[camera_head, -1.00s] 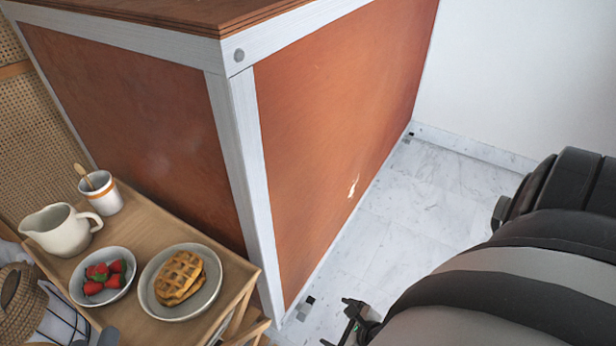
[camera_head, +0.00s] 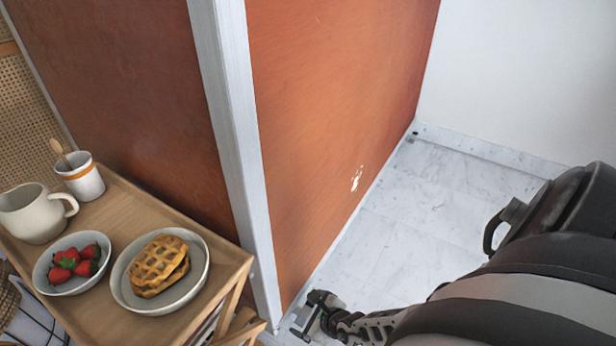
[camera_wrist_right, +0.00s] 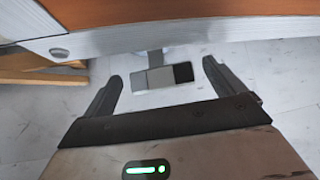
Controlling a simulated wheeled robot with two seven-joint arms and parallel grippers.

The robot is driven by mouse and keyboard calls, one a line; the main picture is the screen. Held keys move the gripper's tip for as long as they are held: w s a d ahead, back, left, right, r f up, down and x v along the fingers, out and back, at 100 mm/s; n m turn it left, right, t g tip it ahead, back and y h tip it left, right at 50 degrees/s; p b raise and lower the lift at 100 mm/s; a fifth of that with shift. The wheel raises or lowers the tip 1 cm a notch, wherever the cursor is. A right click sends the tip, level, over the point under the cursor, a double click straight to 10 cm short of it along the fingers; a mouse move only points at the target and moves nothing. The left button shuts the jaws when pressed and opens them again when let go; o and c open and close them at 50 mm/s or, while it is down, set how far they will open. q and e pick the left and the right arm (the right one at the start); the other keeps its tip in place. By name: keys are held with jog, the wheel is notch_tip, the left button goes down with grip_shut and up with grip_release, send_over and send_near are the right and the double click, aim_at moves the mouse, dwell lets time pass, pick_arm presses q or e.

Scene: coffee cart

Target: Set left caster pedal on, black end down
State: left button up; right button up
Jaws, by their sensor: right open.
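The left caster pedal (camera_wrist_right: 163,76) shows in the right wrist view below the cart's lower edge, on a short grey stem. It has a light grey left part, a darker middle and a black right end. Whether the black end is up or down is hard to tell from this angle. My right gripper (camera_head: 309,315) is open beside the foot of the cart's near corner post. In the right wrist view its fingers (camera_wrist_right: 161,72) point toward the pedal, one to each side, with nothing gripped. In the head view the gripper largely covers the pedal. My left gripper is out of view.
The orange cart panel (camera_head: 325,120) and white corner post (camera_head: 238,150) rise beside the gripper. A wooden side table (camera_head: 110,220) with a jug, cup, strawberries and waffles stands at left. Marble floor (camera_head: 420,220) is clear to the right, up to the white wall (camera_head: 530,80).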

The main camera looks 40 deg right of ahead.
jog(key=shift+w+f, duration=0.1)
jog(key=shift+c, duration=0.3)
jog(key=c, duration=0.9)
jog(key=shift+w+d+m+g+y, duration=0.1)
jog(key=shift+d+m+g+y, duration=0.15)
jog(key=shift+y, duration=0.35)
jog(key=shift+w+d+m+g+y, duration=0.15)
jog(key=shift+m+y, duration=0.2)
jog(key=shift+y, duration=0.25)
jog(key=shift+s+m+y, duration=0.1)
jog(key=shift+m+y, duration=0.2)
jog(key=shift+y, duration=0.3)
jog(key=shift+m+y, duration=0.3)
